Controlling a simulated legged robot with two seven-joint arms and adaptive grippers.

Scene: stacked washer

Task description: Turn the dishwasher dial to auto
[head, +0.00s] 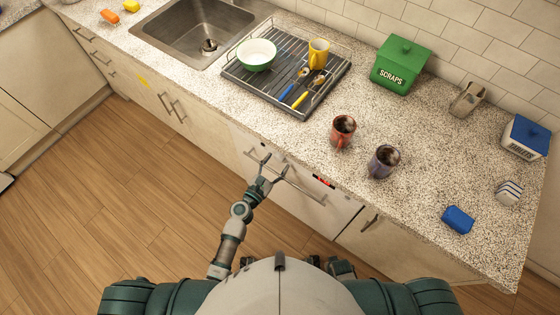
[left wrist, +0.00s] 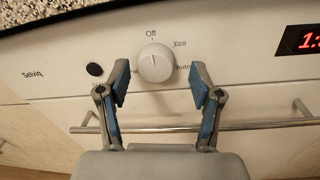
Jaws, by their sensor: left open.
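The dishwasher dial (left wrist: 155,63) is a round white knob on a white panel in the left wrist view. Labels around it read Off at the top, Eco at the upper right and Auto at the right. Its small mark appears to point up toward Off. My left gripper (left wrist: 159,71) is open, with one blue-padded finger on each side of the dial; contact cannot be told. In the head view my left gripper (head: 273,170) is at the dishwasher front (head: 313,210), just below the counter edge, and the dial is not clear there. My right gripper is not in view.
A red display (left wrist: 312,38) is right of the dial and a black button (left wrist: 95,69) left of it. A bar handle (left wrist: 250,125) runs below.

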